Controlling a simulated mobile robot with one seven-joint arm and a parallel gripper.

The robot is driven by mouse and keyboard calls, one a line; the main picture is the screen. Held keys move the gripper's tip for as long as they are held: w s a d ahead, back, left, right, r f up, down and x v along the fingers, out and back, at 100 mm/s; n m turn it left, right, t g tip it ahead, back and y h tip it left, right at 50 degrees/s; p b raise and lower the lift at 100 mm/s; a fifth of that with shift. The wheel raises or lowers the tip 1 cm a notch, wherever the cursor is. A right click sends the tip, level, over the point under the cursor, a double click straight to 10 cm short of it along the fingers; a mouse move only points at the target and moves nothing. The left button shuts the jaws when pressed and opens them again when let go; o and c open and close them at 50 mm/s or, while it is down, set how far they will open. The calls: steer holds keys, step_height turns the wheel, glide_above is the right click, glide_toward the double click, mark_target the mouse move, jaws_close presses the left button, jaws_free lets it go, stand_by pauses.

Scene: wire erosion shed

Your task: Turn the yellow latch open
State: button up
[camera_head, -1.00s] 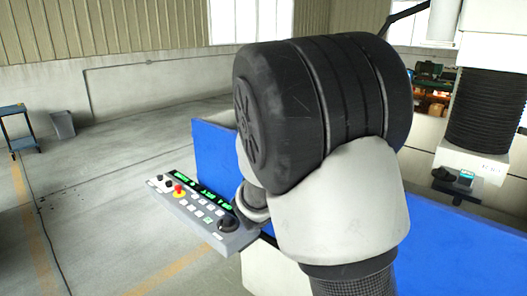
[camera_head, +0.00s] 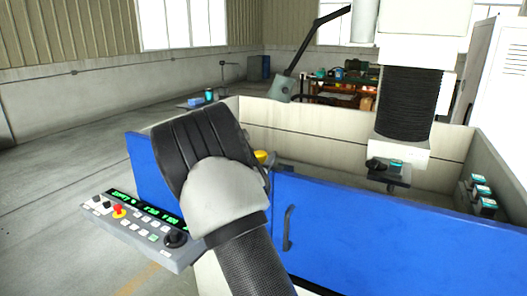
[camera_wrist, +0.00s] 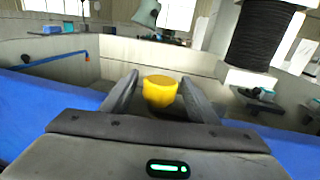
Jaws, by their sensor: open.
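The yellow latch (camera_wrist: 160,91) is a rounded yellow knob at the top edge of the blue machine front. In the wrist view it stands between the two fingers of my gripper (camera_wrist: 160,98), with a gap visible on each side. My gripper is open around it, and I cannot tell how deep the latch sits between the fingers. In the head view only a small part of the latch (camera_head: 262,156) shows to the right of my arm.
The blue door panel (camera_head: 365,240) with a dark handle (camera_head: 288,228) lies right of my arm. A control panel (camera_head: 140,230) with a red button juts out at left. A dark bellows column (camera_head: 408,103) hangs over the tank. Floor at left is clear.

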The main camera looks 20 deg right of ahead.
mark_target(263, 152)
steer(key=shift+x, duration=1.65)
jaws_close()
